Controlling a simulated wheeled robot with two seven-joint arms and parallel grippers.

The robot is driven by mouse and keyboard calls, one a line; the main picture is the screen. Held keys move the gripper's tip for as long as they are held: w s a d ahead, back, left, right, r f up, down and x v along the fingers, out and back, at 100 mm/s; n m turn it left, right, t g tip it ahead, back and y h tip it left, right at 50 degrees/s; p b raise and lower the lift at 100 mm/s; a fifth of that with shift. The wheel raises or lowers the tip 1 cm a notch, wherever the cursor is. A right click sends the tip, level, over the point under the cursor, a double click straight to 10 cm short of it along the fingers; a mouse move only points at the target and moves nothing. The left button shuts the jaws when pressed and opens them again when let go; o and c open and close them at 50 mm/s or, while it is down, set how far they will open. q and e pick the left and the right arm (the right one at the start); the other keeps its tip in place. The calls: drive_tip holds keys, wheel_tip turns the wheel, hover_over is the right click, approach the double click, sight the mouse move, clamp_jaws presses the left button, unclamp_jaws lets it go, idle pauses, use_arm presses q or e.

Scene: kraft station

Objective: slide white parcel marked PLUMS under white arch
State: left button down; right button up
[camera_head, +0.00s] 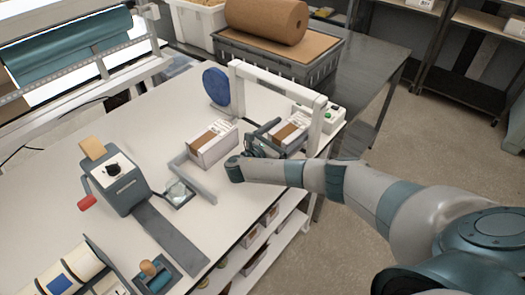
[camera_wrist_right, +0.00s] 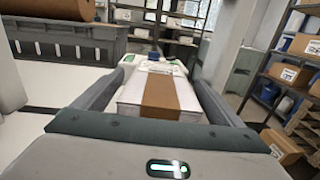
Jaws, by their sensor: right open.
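A white parcel (camera_head: 289,134) with a brown band lies at the arch's opening, near its right post; its lettering is too small to read. The white arch (camera_head: 278,84) stands at the table's far right. I cannot tell how far under its beam the parcel sits. My right gripper (camera_head: 267,135) is open at the parcel's near end. In the right wrist view the banded parcel (camera_wrist_right: 160,96) lies between the two fingers (camera_wrist_right: 157,82), with its far end pale and labelled. A second white parcel (camera_head: 212,145) with a brown band lies left of the gripper. My left gripper is not in view.
A blue disc (camera_head: 216,86) stands by the arch's left post. A white box with a green button (camera_head: 331,118) is beside the right post. A grey angled rail (camera_head: 192,180) and a dispenser with a red handle (camera_head: 113,176) are at left. A grey crate (camera_head: 266,61) stands behind.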

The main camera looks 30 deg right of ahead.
drive_tip(key=v, duration=1.5)
drive_tip(key=shift+s+b, duration=0.1)
drive_tip(key=shift+b, duration=0.2)
